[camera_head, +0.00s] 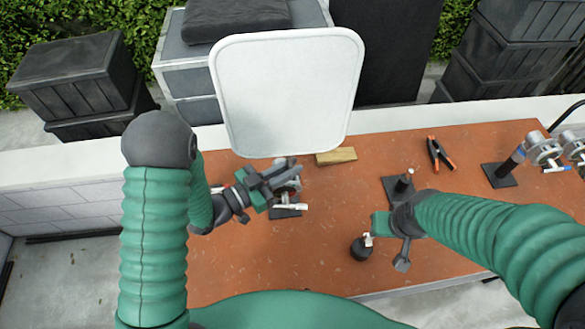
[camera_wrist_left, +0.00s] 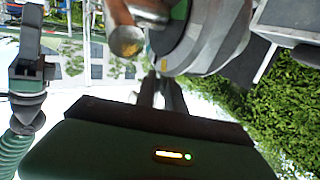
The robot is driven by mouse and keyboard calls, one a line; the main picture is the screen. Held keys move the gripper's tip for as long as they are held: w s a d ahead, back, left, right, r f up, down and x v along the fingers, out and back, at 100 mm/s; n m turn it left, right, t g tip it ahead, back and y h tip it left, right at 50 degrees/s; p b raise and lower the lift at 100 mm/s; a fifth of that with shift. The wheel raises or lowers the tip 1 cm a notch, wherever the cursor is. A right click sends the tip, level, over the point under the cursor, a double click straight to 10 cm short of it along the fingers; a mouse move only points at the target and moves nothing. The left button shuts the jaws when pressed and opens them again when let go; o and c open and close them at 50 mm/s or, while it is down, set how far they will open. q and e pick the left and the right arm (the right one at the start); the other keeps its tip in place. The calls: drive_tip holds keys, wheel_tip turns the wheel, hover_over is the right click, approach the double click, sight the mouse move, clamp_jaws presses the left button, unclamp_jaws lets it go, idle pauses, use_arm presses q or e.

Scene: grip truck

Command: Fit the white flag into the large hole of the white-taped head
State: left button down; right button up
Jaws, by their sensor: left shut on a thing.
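The white flag (camera_head: 287,92), a large rounded white panel, stands upright at the back middle of the table in the head view. My left gripper (camera_head: 283,176) is shut at the flag's lower edge, apparently on its stem, which my fingers mostly hide. A metal head on a stand (camera_head: 287,211) is right at my left fingers, with a pale handle showing. Its tape and large hole are not clear, and I cannot tell whether the stem is in the hole. My right gripper (camera_head: 388,238) hangs over the table's right half; its jaw opening is unclear.
A wooden block (camera_head: 336,156) and an orange-black clamp (camera_head: 440,153) lie at the back of the brown table (camera_head: 330,250). A stand (camera_head: 499,174) with metal heads (camera_head: 545,148) is at the right. A small black piece (camera_head: 361,247) is near my right gripper. Dark crates (camera_head: 75,80) stand behind.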

use_arm(q)
drive_tip(key=shift+a, duration=0.25)
drive_tip(key=shift+a+t+b, duration=0.2)
drive_tip(key=shift+t+b, duration=0.1)
drive_tip(key=shift+b, duration=0.25)
drive_tip(key=c, duration=1.7)
unclamp_jaws()
drive_tip(key=o, duration=0.4)
drive_tip(key=shift+s+a+r, duration=0.1)
drive_tip(key=shift+a, duration=0.05)
drive_tip(key=shift+c, duration=0.2)
drive_tip(key=shift+s+a, duration=0.15)
drive_tip(key=shift+s, duration=0.05)
drive_tip(key=b+v, duration=0.4)
drive_tip(key=v, duration=1.2)
drive_tip(key=shift+a+f+b, duration=0.2)
drive_tip(key=shift+a+b, duration=0.15)
